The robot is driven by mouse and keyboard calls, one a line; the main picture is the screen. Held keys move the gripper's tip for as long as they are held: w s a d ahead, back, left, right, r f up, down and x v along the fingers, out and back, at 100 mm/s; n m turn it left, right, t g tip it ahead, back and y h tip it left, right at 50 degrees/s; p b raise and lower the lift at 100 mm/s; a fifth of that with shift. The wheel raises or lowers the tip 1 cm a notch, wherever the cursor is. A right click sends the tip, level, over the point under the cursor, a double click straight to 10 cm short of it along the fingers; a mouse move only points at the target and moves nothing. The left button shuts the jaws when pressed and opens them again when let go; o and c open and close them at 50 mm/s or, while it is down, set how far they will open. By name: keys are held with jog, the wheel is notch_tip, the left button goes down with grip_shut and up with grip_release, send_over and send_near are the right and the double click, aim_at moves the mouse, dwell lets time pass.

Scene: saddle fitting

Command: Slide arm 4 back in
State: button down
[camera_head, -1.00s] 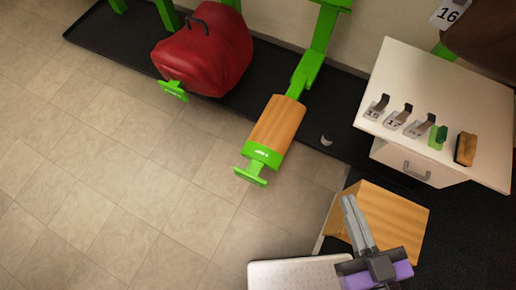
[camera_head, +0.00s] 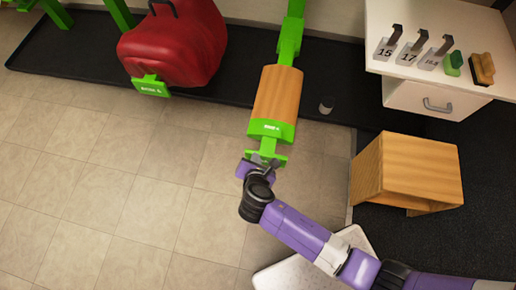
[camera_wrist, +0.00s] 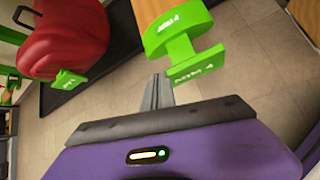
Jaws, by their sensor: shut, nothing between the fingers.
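Arm 4 is a green rail carrying a brown wooden block (camera_head: 276,98), sticking out from the wall over the floor. Its front end has a green cap and a green end plate (camera_head: 270,156); the plate, lettered "ARM 4", also shows in the wrist view (camera_wrist: 198,66). My gripper (camera_head: 262,161) is at the end plate in the head view, its fingers partly hidden. In the wrist view my gripper (camera_wrist: 159,82) has its two grey fingers together and empty, their tips close to the plate's left edge. I cannot tell whether they touch it.
A red covered saddle (camera_head: 172,50) hangs on the neighbouring green arm to the left. A small grey cup-like thing (camera_head: 326,105) lies on the black mat. The tiled floor at left is clear.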

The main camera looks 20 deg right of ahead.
aim_at(283, 89)
jog(key=w+d+f+n+b, duration=0.1)
jog(key=d+f, duration=0.1)
jog(key=f, duration=0.1)
jog(key=w+d+f+n+h+b, duration=0.1)
jog(key=d+f, duration=0.1)
jog(key=d, duration=0.1)
jog(key=w+d+f+g+b, duration=0.1)
jog(key=d+f+b, duration=0.1)
jog(key=f, duration=0.1)
jog(key=shift+w+d+f+n+h, duration=0.2)
jog(key=shift+f+n+h, duration=0.1)
jog(key=shift+f+n, duration=0.1)
jog(key=shift+w+d+r, duration=0.25)
jog(key=shift+w+d, duration=0.45)
jog(key=shift+w, duration=0.3)
jog(key=shift+w+d+r+b, duration=0.1)
jog(key=shift+w+d+b, duration=0.2)
jog(key=shift+w+d, duration=0.2)
